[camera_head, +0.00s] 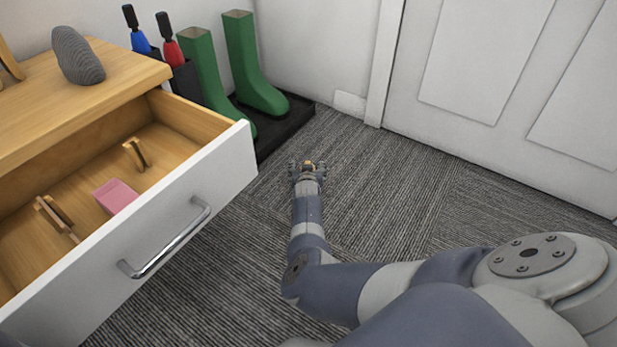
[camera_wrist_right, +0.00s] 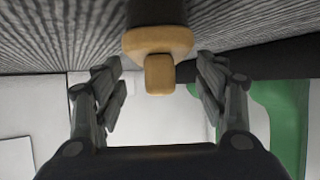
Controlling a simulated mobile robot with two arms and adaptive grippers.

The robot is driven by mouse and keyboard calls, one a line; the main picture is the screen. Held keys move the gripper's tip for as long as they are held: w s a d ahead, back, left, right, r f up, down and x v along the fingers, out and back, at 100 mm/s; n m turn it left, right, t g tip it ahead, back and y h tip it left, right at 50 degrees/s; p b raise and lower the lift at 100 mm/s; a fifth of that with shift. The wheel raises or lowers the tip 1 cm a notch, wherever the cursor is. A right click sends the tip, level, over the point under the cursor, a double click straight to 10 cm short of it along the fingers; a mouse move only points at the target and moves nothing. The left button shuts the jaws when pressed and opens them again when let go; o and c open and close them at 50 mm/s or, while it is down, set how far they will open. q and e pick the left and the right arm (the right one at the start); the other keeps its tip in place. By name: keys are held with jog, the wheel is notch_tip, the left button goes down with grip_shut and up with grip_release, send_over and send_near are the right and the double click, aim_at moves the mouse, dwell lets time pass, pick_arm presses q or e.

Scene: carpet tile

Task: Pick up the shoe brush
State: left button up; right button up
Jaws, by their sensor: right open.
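A tan wooden piece with a rounded end and a dark part behind it, which looks like the shoe brush (camera_wrist_right: 160,45), shows between the fingers in the right wrist view. In the head view only a small tan spot of it (camera_head: 308,165) shows at my right gripper (camera_head: 307,171), low over the carpet. My right gripper is open, with a finger on each side of the brush (camera_wrist_right: 160,90) and gaps between. I cannot tell whether the brush touches the carpet. My left gripper is not in view.
The open drawer (camera_head: 216,163) at left holds a pink block (camera_head: 115,196) and small wooden items (camera_head: 136,154). Green boots (camera_head: 248,70) stand on a dark tray (camera_head: 290,125), beside blue-handled and red-handled umbrellas (camera_head: 172,54). A white door (camera_head: 480,60) is behind. Carpet (camera_head: 400,180) right of the gripper is clear.

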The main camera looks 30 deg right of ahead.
jog(key=c, duration=1.2)
